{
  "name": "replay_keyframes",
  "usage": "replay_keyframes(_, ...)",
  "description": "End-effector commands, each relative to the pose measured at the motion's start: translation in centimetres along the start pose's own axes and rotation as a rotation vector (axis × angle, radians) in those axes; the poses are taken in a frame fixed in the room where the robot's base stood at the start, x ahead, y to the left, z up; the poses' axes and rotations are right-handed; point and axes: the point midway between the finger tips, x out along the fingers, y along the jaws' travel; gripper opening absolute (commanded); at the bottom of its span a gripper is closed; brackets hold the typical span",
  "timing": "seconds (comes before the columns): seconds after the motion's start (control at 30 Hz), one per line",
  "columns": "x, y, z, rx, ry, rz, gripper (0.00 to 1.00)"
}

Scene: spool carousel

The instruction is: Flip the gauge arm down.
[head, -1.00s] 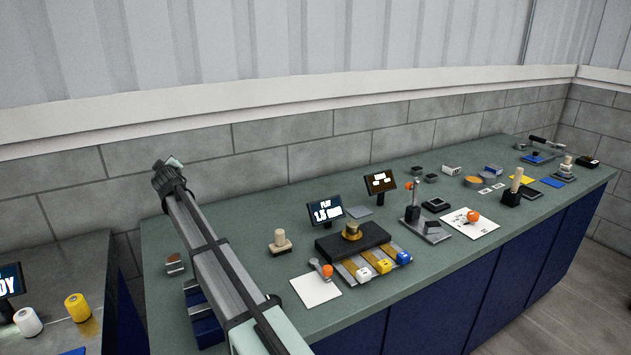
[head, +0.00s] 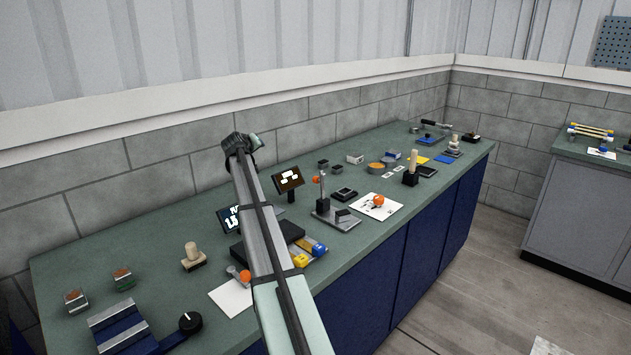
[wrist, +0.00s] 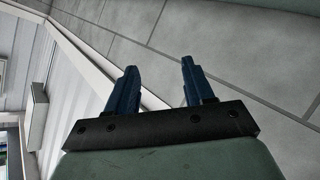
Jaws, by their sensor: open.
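No part in view is clearly marked as the gauge arm. In the head view my arm's end is raised above the bench, left of the post, and the fingers are not clear there.
The green bench (head: 110,254) carries a small dark screen (head: 288,180), a wooden-handled stamp (head: 193,257), a black block with a pale peg (head: 411,170) and a white sheet with an orange knob (head: 378,204). Another bench (head: 590,155) stands right, across open floor (head: 470,265).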

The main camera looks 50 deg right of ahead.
Motion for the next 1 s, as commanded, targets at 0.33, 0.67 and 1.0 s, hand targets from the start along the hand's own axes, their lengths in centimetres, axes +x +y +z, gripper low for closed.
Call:
replay_keyframes(0.33, 3.4, 11.7, 7.3, 0.069, -0.156, 0.118, 0.52)
replay_keyframes(0.67, 4.1, 18.1, 13.7, 0.051, -0.321, 0.220, 0.52)
replay_keyframes(1.0, 2.2, 16.1, 17.3, -0.149, -0.529, 0.319, 0.52)
